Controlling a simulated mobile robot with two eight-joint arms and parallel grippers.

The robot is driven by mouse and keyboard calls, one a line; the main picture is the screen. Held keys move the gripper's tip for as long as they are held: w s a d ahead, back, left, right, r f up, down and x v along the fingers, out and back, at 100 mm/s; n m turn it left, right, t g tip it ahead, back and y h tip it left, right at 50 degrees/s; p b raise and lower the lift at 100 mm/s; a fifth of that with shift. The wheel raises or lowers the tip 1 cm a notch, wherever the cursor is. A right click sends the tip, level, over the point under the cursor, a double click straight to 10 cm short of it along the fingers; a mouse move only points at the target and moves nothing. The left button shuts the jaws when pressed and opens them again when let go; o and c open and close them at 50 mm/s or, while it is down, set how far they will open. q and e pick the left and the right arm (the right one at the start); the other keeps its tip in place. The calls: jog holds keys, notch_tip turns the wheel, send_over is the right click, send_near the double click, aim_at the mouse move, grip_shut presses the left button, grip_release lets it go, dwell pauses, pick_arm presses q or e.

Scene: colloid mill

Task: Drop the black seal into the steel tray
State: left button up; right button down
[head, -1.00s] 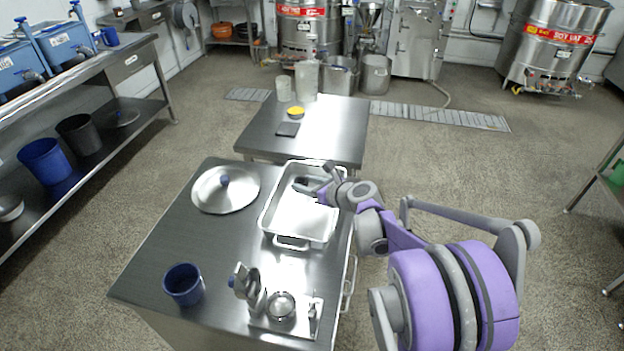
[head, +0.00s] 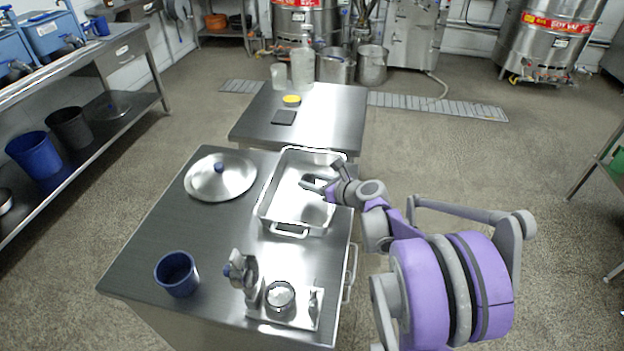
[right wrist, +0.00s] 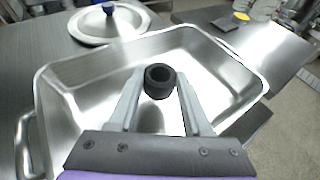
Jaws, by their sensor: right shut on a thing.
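The black seal (right wrist: 159,80) is a small dark ring with a round hole, seen in the right wrist view. My right gripper (right wrist: 160,88) is shut on it, with the seal between its fingertips. The steel tray (right wrist: 60,140) is a rectangular pan with raised walls and end handles. It also shows in the head view (head: 290,213), on the near steel table. My right gripper (head: 319,181) is over the tray's inside there, and the tray floor shows below the seal. The exact height of the seal above the floor is hard to tell. My left gripper is out of view.
A round steel lid (head: 220,178) with a blue knob lies left of the tray. A blue cup (head: 177,274) and a plate of metal parts (head: 283,308) are at the table's near side. A second steel table (head: 330,125) stands beyond.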

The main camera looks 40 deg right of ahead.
jog(key=shift+c, duration=1.3)
grip_release()
jog(key=p+v, duration=0.2)
jog(key=v, duration=0.8)
jog(key=shift+s+r, duration=0.25)
jog(key=shift+s, duration=0.1)
